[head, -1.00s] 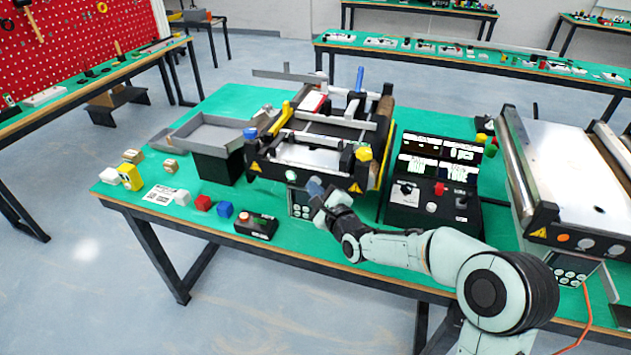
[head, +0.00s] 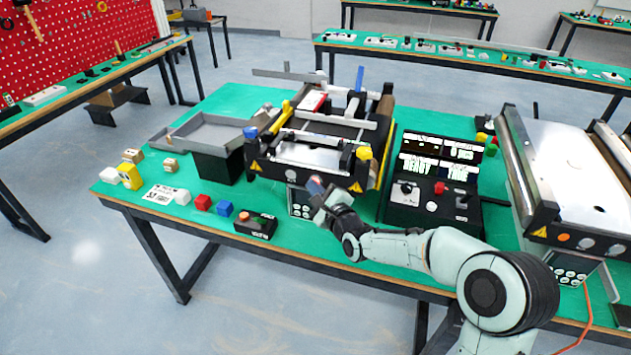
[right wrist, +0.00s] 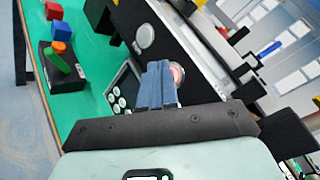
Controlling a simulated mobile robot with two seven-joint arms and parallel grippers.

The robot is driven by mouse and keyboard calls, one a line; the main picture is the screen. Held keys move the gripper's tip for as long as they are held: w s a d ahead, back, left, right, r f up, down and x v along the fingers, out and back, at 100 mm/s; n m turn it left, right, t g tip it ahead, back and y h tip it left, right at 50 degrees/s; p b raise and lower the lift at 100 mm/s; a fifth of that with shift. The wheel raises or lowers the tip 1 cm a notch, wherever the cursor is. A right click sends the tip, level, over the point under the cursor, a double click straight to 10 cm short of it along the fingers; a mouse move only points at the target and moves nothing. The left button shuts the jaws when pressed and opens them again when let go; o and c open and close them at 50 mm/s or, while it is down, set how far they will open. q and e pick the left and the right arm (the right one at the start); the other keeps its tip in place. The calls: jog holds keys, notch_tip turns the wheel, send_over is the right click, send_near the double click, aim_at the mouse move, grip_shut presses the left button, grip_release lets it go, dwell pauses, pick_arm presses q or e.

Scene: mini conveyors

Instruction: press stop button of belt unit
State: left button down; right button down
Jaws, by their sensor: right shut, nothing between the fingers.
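The belt unit (head: 275,168) stands in the middle of the green table, with a black front panel. My right gripper (head: 315,186) is at that panel, fingers shut and empty. In the right wrist view its blue-grey fingertips (right wrist: 160,72) are at a round button with a red-lit ring (right wrist: 178,73), partly hidden behind them. I cannot tell for sure whether they touch it. A plain pale button (right wrist: 145,36) sits farther along the panel. It also shows, unlit, in the head view (head: 291,175). My left gripper is not in view.
A keypad box (right wrist: 124,92) is beneath the panel. A black console with displays (head: 432,185) stands right of the unit. A small black control box (head: 257,225) and red (head: 203,202) and blue (head: 225,209) cubes lie left of my gripper. A second belt machine (head: 575,185) is at the right.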

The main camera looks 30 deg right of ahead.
jog(key=shift+s+a, duration=0.4)
jog(key=shift+s, duration=0.05)
jog(key=s+a+b, duration=0.2)
jog(key=s+a, duration=0.1)
jog(key=shift+s+a, duration=0.1)
jog(key=shift+a, duration=0.3)
dwell(0.8)
